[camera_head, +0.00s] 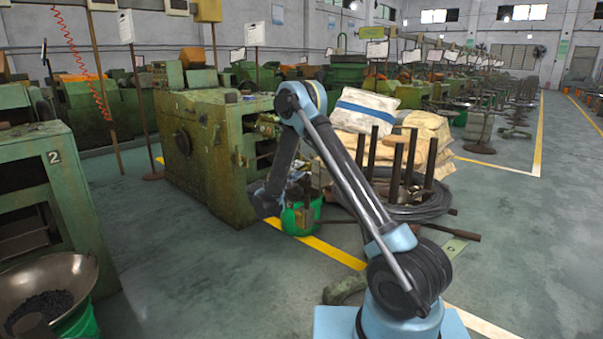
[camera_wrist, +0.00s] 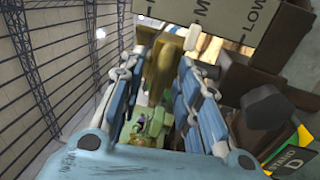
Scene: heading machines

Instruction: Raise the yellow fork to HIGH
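The yellow fork (camera_wrist: 163,68) shows in the wrist view as a dull yellow-brown upright piece beyond and between my fingertips. My gripper (camera_wrist: 160,62) has its two blue-and-grey fingers apart, one on each side of the fork; I cannot tell whether either touches it. A beige scale plate (camera_wrist: 228,20) above the fork reads LOW at the right and M beside it; a HIGH mark is out of view. In the head view my gripper (camera_head: 267,200) is small and dark beside the green machine (camera_head: 205,150). The fork cannot be made out there.
In the head view a green bucket (camera_head: 300,215), sacks (camera_head: 365,108) and upright rods stand near my arm.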

